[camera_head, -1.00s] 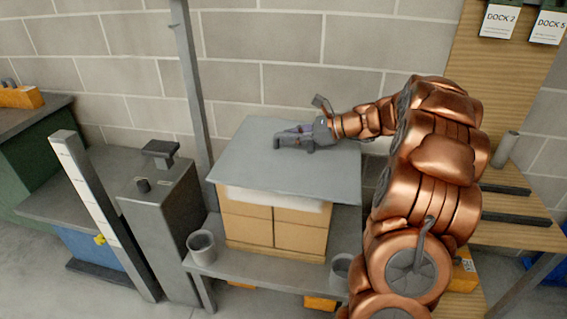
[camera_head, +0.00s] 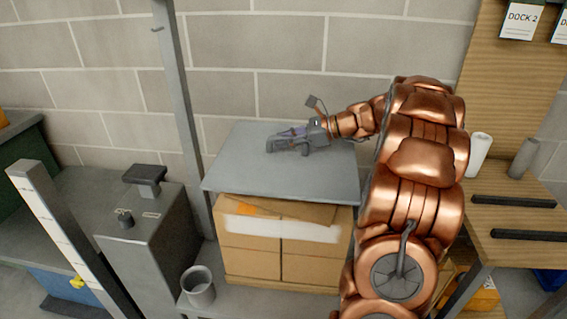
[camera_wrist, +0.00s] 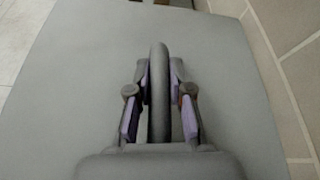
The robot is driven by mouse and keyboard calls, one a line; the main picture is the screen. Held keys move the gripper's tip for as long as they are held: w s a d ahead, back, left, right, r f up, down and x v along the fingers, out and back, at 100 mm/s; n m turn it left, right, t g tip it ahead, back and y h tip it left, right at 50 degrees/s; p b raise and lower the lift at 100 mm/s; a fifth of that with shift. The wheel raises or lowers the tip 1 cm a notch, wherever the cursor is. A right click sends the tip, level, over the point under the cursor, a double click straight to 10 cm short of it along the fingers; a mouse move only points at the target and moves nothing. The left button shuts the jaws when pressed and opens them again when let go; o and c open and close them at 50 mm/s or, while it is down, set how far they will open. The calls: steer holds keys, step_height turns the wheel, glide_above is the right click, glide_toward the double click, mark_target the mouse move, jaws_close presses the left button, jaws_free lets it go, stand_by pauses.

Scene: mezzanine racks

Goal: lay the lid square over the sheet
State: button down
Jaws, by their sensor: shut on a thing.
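The lid (camera_head: 290,180) is a flat grey panel above a stack of cartons (camera_head: 250,262). My gripper (camera_head: 285,143) is shut on the lid's dark upright handle, which shows between the fingers in the wrist view (camera_wrist: 159,95). The lid appears raised, with brown carton top showing below its front edge. A white band, probably the sheet (camera_head: 285,229), shows along the upper front of the cartons; anything further back is hidden under the lid. I cannot tell the exact gap or how square the lid is.
A grey post (camera_head: 182,110) stands close to the lid's left side, with a block wall (camera_head: 300,60) behind. A grey cup (camera_head: 198,287) stands left of the cartons. A grey cabinet (camera_head: 150,235) is further left. A wooden bench (camera_head: 515,225) is at right.

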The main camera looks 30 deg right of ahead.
mark_target(286, 159)
steer(key=f, duration=0.2)
steer(key=shift+d+f, duration=0.25)
steer(key=shift+f, duration=0.1)
steer(key=shift+s+f, duration=0.1)
steer(key=shift+f, duration=1.85)
steer(key=c, duration=1.1)
jaws_free()
steer(key=shift+a, duration=0.1)
steer(key=shift+o, duration=0.2)
steer(key=v, duration=1.2)
